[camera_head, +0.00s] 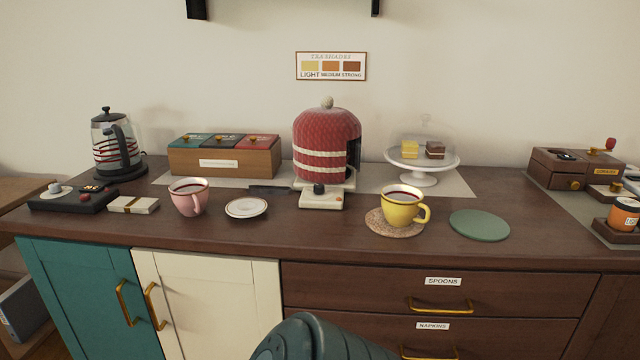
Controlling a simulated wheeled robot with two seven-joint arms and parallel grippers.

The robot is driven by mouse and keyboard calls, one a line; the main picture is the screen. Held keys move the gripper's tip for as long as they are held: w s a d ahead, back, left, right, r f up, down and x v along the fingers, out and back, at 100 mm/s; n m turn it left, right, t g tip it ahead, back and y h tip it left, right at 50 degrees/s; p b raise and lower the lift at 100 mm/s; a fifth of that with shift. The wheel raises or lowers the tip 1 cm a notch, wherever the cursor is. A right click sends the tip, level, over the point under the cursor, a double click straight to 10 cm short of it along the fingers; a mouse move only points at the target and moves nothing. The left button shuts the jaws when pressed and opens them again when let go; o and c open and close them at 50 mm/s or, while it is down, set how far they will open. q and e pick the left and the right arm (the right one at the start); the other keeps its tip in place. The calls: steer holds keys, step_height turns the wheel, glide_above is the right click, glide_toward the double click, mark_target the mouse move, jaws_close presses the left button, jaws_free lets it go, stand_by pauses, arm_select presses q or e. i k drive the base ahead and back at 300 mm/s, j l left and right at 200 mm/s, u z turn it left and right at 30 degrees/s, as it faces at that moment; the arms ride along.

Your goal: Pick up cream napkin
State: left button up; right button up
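No cream napkin can be made out for certain. A flat cream bundle with a brown-gold band (133,205) lies on the left part of the counter, between a dark tray and the pink cup; I cannot tell whether it is a folded napkin. A drawer labelled NAPKINS (490,335) is shut, low in the front of the cabinet, below the shut SPOONS drawer (400,292). What is inside is hidden. Neither of my grippers shows. A dark grey rounded part at the bottom centre looks like my own arm.
The wooden counter (340,236) carries a pink cup (188,203), white saucer (246,208), yellow cup (400,213) on a coaster, green disc (479,225), glass kettle (116,150), tea box (222,163), red knitted cover (325,135) and domed cake stand (424,160). The front edge is mostly clear.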

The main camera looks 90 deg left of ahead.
mark_target(129, 205)
steer(key=u, duration=3.95)
steer(key=k+l, duration=0.4)
